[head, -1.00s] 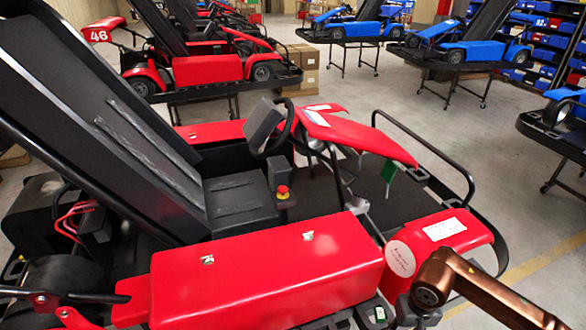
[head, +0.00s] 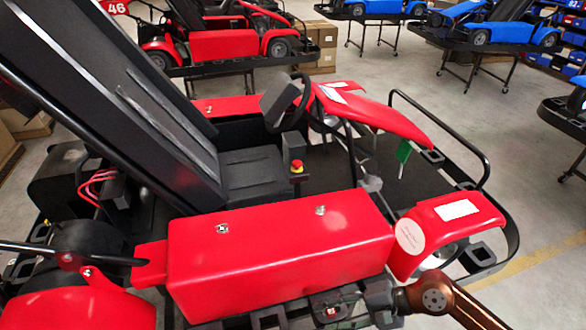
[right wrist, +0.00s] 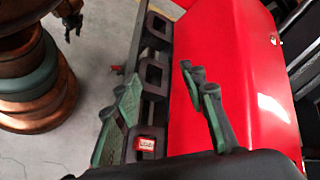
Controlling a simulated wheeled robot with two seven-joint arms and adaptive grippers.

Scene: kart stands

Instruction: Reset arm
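My right arm comes in from the bottom right of the head view. Its gripper (head: 347,309) is low beside the near red side box (head: 280,250) of the kart, at the black slotted side rail. In the right wrist view, the two green-faced fingers of this gripper (right wrist: 160,82) stand apart with nothing clearly held between them. The rail (right wrist: 153,75) and the edge of the red box (right wrist: 225,65) show behind the fingers. I cannot tell whether the fingers touch the rail. My left gripper cannot be made out in either view.
The kart's black seat (head: 252,172), steering wheel (head: 290,100) and red-yellow button (head: 296,167) lie beyond the box. A red front panel (head: 450,225) is close to my right arm. Another red kart (head: 222,45) and blue karts stand behind. Grey floor (head: 545,205) is open at right.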

